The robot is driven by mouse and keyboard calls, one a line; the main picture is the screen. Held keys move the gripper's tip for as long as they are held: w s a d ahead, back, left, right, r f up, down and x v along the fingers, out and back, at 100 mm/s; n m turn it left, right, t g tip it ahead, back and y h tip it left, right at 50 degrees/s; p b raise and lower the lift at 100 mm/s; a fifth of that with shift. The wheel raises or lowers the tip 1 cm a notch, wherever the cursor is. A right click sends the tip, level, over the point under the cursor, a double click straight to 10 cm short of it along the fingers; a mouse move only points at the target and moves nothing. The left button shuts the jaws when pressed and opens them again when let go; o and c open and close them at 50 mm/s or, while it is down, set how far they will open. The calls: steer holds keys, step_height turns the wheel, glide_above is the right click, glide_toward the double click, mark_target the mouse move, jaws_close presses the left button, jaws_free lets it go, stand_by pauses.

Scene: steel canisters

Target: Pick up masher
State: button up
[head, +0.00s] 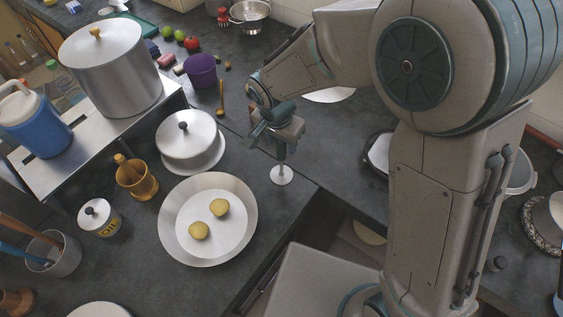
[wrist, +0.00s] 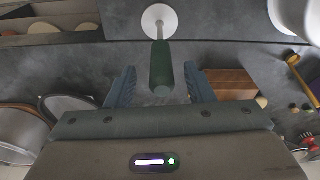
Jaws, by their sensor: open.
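The masher has a dark green handle (wrist: 161,68), a thin shaft and a round white disc (head: 281,174). In the head view it looks upright, its disc low by the counter's edge and its upper part mostly hidden by my gripper (head: 279,138). In the wrist view the disc (wrist: 159,20) is at the top and the handle points down toward my gripper (wrist: 162,82). The gripper is open, with one blue finger on each side of the handle and gaps showing on both sides.
A wide metal pan (head: 173,247) with two yellowish lumps, a lidded pot (head: 186,134) and a wooden mortar (head: 140,187) stand to the left. A large pot (head: 112,73) and a blue jug (head: 35,122) stand on a raised shelf. A wooden spoon (head: 221,97) lies behind.

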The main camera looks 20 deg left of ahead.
mark_target(282, 158)
steer(key=shift+w+f+p, duration=0.15)
steer(key=shift+w+f, duration=0.05)
steer(key=shift+f, duration=0.65)
steer(key=shift+w+f+p, duration=0.15)
steer(key=shift+w+f, duration=0.05)
steer(key=shift+f, duration=0.65)
steer(key=shift+c, duration=0.3)
jaws_close()
